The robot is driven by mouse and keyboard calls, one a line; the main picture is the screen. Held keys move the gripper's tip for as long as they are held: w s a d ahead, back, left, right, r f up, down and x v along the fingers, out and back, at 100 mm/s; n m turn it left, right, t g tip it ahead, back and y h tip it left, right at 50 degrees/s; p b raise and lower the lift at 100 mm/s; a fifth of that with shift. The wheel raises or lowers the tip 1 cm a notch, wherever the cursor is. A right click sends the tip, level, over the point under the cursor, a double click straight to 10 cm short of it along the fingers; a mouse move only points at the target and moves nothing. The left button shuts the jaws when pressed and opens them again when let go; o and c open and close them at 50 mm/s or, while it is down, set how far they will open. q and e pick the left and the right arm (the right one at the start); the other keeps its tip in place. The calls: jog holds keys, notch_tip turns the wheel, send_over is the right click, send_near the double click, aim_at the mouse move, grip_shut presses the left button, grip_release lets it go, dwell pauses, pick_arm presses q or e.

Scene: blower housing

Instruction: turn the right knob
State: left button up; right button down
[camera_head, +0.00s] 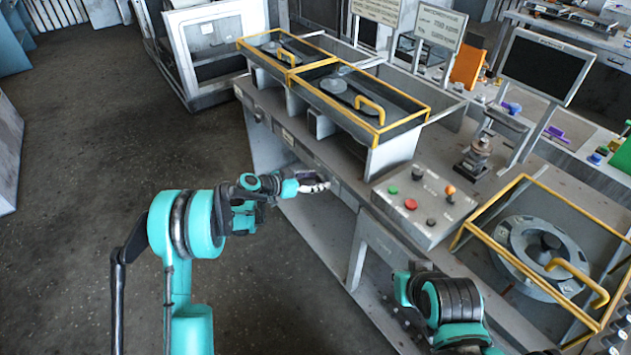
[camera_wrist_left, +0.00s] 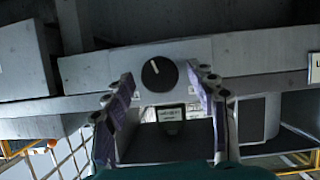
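A round black knob (camera_wrist_left: 159,74) with a white pointer line sits on the grey front panel (camera_wrist_left: 100,72) in the left wrist view. My left gripper (camera_wrist_left: 161,84) is open, with one finger on each side of the knob in that picture. I cannot tell whether the fingers touch it. In the head view my left gripper (camera_head: 318,186) is at the front face of the workbench (camera_head: 300,150), and the knob there is hidden by it. Another small knob (camera_head: 258,117) shows on the front face farther left. My right arm is at the bottom right; its gripper is out of view.
A sloped control box (camera_head: 425,205) with red, green and orange controls stands on the bench, right of my left gripper. Yellow-framed hatches (camera_head: 335,90) lie above the front face. Another yellow-framed cover (camera_head: 545,250) is at the right. The floor at left is clear.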

pick_arm(q)
jog(key=c, duration=1)
jog(key=shift+c, duration=0.2)
jog(key=n+g+h, duration=0.1)
jog(key=n+b, duration=0.1)
jog(key=n, duration=0.1)
jog(key=shift+w+a+f+g+h, duration=0.15)
jog(key=shift+w+a+g+h, duration=0.05)
jog(key=shift+g+h, duration=0.2)
jog(key=n+g+h, duration=0.1)
jog(key=n, duration=0.2)
jog(key=shift+w+b, duration=0.1)
jog(key=shift+b, duration=0.3)
jog(key=n+h, duration=0.1)
jog(key=n, duration=0.2)
jog(key=n+h, duration=0.1)
jog(key=n, duration=0.1)
jog(key=shift+a+f+g+h, duration=0.1)
jog(key=shift+f+g+h, duration=0.15)
jog(key=shift+g+h, duration=0.05)
jog(key=n+h, duration=0.1)
jog(key=n, duration=0.3)
jog(key=n+t+h, duration=0.1)
jog(key=n, duration=0.1)
jog(key=shift+f+n+h, duration=0.25)
jog(key=shift+n+h, duration=0.05)
